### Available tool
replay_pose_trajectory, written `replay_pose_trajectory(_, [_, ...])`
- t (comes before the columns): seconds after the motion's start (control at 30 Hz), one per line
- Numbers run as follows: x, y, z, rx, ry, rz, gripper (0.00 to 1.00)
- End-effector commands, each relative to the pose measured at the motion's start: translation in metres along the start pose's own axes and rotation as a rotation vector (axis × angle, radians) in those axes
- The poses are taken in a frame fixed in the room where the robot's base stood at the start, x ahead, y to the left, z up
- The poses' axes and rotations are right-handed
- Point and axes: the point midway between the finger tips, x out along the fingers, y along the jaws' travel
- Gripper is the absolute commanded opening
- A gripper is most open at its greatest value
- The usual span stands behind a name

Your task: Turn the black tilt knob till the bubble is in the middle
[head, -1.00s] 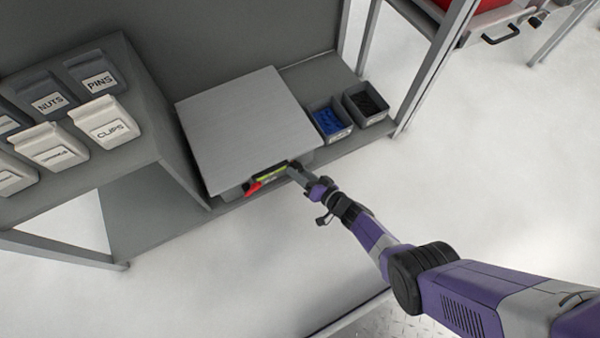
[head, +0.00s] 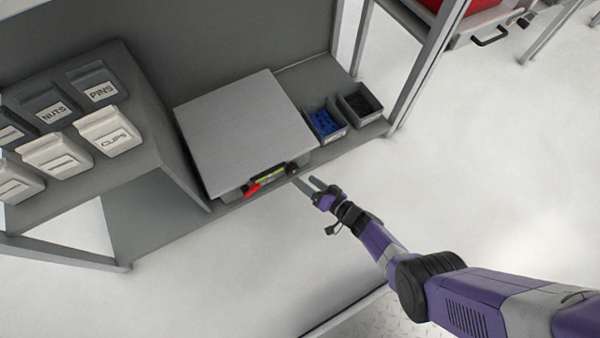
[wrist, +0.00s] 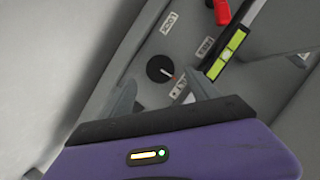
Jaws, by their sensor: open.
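The black tilt knob (wrist: 160,69) is round with a pale pointer line and sits on the grey front panel in the wrist view. In the head view the knob (head: 291,169) is small and dark at the right end of the panel. The yellow-green bubble vial (wrist: 229,50) lies in a black holder beside it; it also shows in the head view (head: 270,175). I cannot clearly tell where the bubble sits. My gripper (head: 304,182) is open and empty, apart from the knob. In the wrist view its fingers (wrist: 158,98) stand either side below the knob.
A red handle (wrist: 222,11) is on the same panel, left of the vial in the head view. The grey metal box (head: 245,125) rests on a shelf. Bins of blue (head: 325,122) and black parts (head: 361,103) stand to its right. Labelled bins fill the left rack. Floor at right is clear.

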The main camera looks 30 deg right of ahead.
Motion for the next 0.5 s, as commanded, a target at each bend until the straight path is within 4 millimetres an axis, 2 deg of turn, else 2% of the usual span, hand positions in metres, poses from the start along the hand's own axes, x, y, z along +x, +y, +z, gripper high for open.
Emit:
replay_pose_trajectory(0.1, [-0.018, -0.001, -0.003, 0.001, 0.002, 0.002, 0.69])
replay_pose_trajectory(0.2, [-0.025, -0.001, -0.002, 0.000, 0.002, 0.000, 0.69])
replay_pose_trajectory(0.5, [-0.028, 0.000, 0.000, 0.000, 0.001, -0.001, 0.69])
